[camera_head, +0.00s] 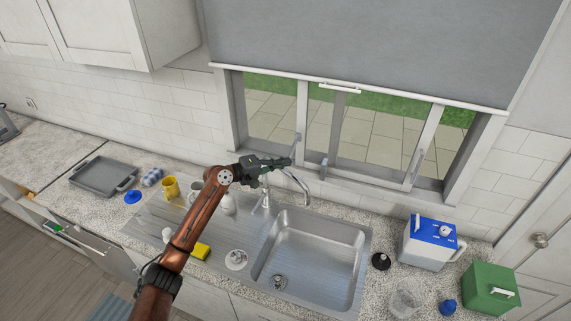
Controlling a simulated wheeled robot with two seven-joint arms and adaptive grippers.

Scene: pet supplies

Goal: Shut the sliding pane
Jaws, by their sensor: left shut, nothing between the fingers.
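The window (385,140) above the sink has white-framed panes side by side, with grass and paving showing beyond. Upright handles show at the left-middle (297,144), the middle (323,169) and the right (417,166) of the panes. I cannot tell how far the sliding pane stands open. My left gripper (289,161) is shut and empty. It appears in front of the lower left part of the window, near the left-middle handle; whether it touches is unclear. My right gripper is out of view.
The tap (291,178) and steel sink (316,258) lie below the window. A grey blind (380,45) covers its top. A yellow mug (170,188) and grey tray (101,175) stand left. A blue-topped container (428,243) and green box (490,288) stand right.

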